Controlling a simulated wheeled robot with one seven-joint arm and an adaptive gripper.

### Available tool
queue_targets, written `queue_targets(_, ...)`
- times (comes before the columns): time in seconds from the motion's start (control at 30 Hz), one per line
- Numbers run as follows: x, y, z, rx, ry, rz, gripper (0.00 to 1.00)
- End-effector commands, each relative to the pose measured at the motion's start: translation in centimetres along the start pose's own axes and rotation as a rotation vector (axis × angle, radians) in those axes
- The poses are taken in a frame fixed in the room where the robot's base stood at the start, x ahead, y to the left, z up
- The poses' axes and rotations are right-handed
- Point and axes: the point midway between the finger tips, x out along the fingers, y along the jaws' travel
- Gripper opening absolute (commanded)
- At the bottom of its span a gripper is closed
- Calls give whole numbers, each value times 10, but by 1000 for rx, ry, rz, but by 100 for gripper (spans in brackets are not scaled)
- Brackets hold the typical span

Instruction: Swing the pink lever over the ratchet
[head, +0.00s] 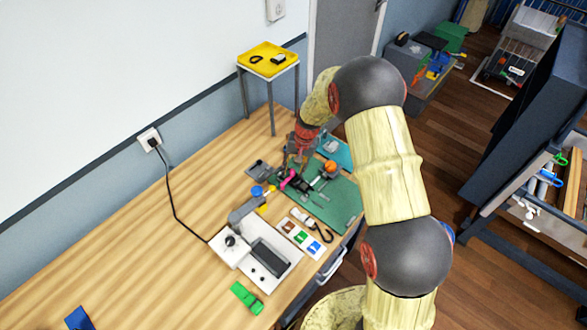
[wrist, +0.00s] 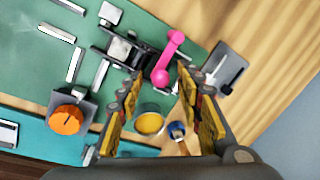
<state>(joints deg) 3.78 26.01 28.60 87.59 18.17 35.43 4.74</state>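The pink lever (wrist: 168,57) is a bar with rounded ends, joined to a dark ratchet (wrist: 122,50) on the green mat. In the head view the lever (head: 289,179) shows as a small pink piece beside dark parts near the mat's left edge. My gripper (wrist: 160,80) is open with its fingers apart. In the wrist view the lever's near end shows between the two fingertips; I cannot tell how far below them it is, and no grip is visible. In the head view my gripper (head: 301,152) is above the bench beside the lever, partly hidden by my arm.
An orange knob (wrist: 66,120) on a block, a yellow round pot (wrist: 149,122) and a grey tray (wrist: 226,68) are close by. A grey-armed device (head: 262,255) stands on the wooden bench. A yellow-topped stand (head: 268,60) is behind. The bench's left side is mostly clear.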

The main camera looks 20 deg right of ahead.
Motion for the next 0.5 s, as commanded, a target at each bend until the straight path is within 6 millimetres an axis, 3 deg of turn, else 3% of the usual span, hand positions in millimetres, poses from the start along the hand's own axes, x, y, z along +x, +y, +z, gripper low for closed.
queue_targets(0.27,-10,0,-1,0,1,-1,36)
queue_targets(0.5,-56,-1,-1,0,4,-1,36)
